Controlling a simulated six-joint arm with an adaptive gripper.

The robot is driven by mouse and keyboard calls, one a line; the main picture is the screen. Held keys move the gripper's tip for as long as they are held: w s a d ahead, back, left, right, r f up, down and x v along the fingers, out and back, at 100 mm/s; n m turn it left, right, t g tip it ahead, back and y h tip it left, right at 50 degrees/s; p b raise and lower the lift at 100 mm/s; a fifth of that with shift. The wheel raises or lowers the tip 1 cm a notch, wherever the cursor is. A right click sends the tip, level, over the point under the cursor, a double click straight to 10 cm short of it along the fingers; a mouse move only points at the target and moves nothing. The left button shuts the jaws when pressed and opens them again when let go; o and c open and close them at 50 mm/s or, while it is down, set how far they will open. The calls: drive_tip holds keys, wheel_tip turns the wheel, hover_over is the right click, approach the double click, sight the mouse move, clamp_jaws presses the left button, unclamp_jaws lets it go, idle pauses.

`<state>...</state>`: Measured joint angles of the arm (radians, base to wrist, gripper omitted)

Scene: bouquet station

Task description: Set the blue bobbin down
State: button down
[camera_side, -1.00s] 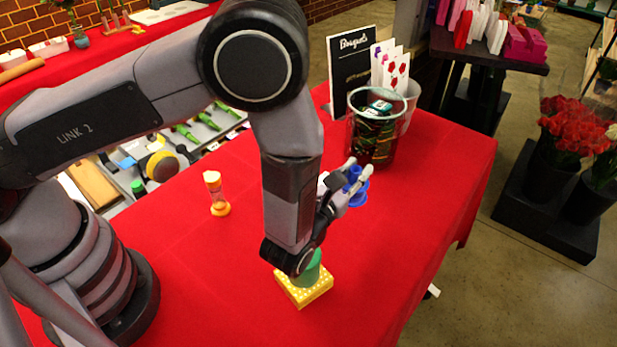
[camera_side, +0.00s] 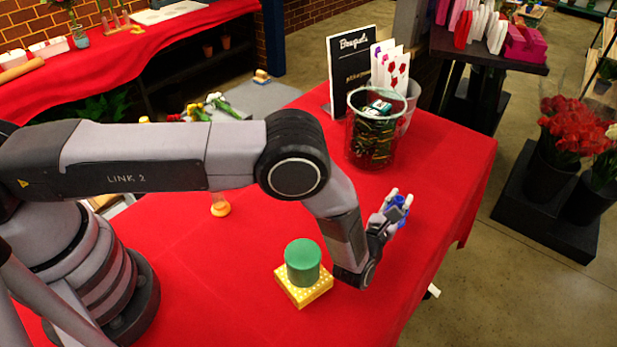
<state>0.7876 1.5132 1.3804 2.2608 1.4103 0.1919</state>
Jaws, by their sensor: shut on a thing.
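The blue bobbin (camera_side: 396,213) is between the fingers of my gripper (camera_side: 397,204), near the right edge of the red table. My gripper is shut on it, and the fingers hide part of it. It looks to be held close above the cloth, but I cannot tell whether it touches. The red-covered table (camera_side: 215,270) has bare cloth around the gripper.
A green cylinder (camera_side: 303,262) stands on a yellow dotted block (camera_side: 304,293) left of my gripper. A glass container (camera_side: 371,140), a white cup (camera_side: 409,105) and a "Bouquets" sign (camera_side: 349,70) stand behind. An orange-based timer (camera_side: 220,206) is partly hidden by my arm.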

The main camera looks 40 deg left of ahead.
drive_tip(key=shift+f, duration=0.15)
drive_tip(key=c, duration=1)
unclamp_jaws()
drive_tip(key=shift+o, duration=0.2)
